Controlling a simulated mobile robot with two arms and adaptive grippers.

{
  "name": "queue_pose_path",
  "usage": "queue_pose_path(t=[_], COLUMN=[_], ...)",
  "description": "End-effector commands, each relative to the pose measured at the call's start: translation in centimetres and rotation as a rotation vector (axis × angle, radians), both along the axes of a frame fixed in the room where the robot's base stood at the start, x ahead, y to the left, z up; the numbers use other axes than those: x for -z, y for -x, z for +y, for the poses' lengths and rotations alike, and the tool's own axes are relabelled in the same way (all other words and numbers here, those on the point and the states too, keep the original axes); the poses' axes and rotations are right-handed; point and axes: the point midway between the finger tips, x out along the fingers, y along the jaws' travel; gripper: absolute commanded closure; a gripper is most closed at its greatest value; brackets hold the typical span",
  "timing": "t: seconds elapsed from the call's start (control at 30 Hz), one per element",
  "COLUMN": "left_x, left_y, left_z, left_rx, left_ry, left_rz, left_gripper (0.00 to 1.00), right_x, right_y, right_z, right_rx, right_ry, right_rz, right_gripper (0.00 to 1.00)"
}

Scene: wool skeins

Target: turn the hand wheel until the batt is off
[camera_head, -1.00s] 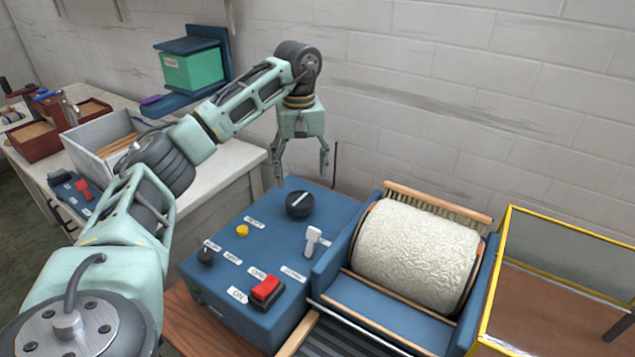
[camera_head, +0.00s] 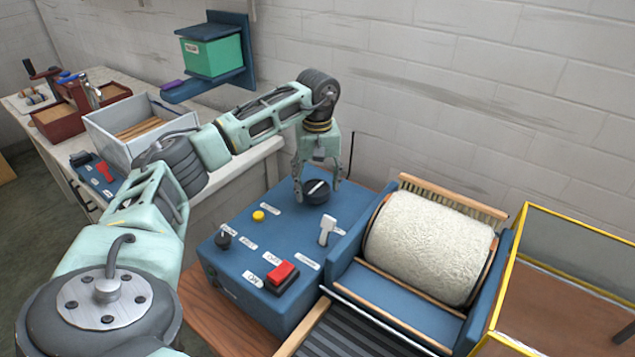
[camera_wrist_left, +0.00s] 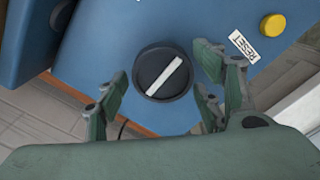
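The black round knob (camera_head: 316,192) with a white bar, the wheel-like control on the blue control box (camera_head: 285,240), stands at the box's back corner. My left gripper (camera_head: 319,187) is open over it, a finger on either side. In the left wrist view the knob (camera_wrist_left: 166,73) lies between the spread fingers (camera_wrist_left: 160,92), with gaps showing on both sides. Its white bar slants there. The cream wool batt (camera_head: 428,247) is wrapped round the drum of the carding machine, right of the box. My right gripper is not in view.
The box also carries a yellow button (camera_head: 258,216), a small black knob (camera_head: 223,240), a white lever (camera_head: 327,230) and a red switch (camera_head: 282,274). A yellow-framed case (camera_head: 515,262) stands right of the drum. A brick wall is close behind.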

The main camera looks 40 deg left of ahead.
Motion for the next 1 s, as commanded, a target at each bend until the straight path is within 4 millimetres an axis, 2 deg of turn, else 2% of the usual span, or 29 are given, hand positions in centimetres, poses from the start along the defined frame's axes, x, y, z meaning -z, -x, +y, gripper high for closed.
queue_pose_path(t=[0.07,0.37,0.67,1.0], left_x=[0.0,0.0,-0.1,-0.3], left_y=[0.0,0.0,-0.1,-0.2], left_z=[0.0,-0.1,-0.1,0.0], left_rx=[0.000,0.001,-0.038,-0.260], left_ry=[0.000,0.001,0.002,0.003], left_rz=[0.000,-0.002,-0.002,-0.003], left_gripper=[0.48,0.75,0.75,0.75], right_x=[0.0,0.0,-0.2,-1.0], right_y=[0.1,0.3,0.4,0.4], right_z=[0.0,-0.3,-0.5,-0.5], right_rx=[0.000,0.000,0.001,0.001], right_ry=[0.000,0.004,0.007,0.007], right_rz=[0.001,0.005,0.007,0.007], right_gripper=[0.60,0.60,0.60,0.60])
